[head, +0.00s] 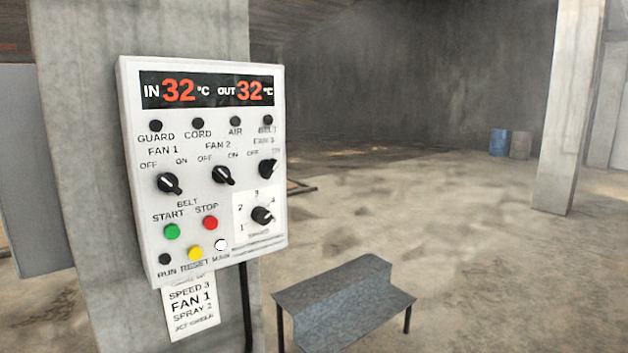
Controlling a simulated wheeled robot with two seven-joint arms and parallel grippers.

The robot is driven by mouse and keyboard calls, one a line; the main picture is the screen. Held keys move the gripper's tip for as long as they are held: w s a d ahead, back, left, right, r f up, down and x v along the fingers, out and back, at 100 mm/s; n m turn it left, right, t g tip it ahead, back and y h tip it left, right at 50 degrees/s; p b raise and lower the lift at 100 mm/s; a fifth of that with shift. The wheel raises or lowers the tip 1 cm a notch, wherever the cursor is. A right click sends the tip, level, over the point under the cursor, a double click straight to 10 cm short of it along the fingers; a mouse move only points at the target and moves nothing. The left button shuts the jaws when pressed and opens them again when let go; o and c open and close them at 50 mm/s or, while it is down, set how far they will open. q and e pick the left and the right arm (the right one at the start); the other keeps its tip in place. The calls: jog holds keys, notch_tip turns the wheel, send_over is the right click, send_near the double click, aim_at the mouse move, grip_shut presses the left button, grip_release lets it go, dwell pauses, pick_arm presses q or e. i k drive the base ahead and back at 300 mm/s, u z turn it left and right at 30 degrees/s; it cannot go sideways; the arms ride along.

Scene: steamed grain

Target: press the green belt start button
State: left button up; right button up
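The green belt start button (171,231) is on the lower left of a white control panel (272,150) fixed to a concrete pillar. It sits under the word START, left of the red stop button (210,223). A yellow reset button (195,253) is below. The white lamp marked MAIN (221,245) looks lit; the lamp marked RUN (165,259) is dark. The display (207,91) reads IN 32 °C and OUT 32 °C. Nothing covers the green button. Neither of my grippers is in view.
Black fan knobs (168,184) and a speed dial (262,216) are on the same panel. A paper note (192,310) hangs below it. A grey metal step (345,305) stands on the floor at right. Open floor lies beyond, with a blue drum (498,142) far back.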

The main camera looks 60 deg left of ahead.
aim_at(171, 230)
jog(key=u, duration=2.55)
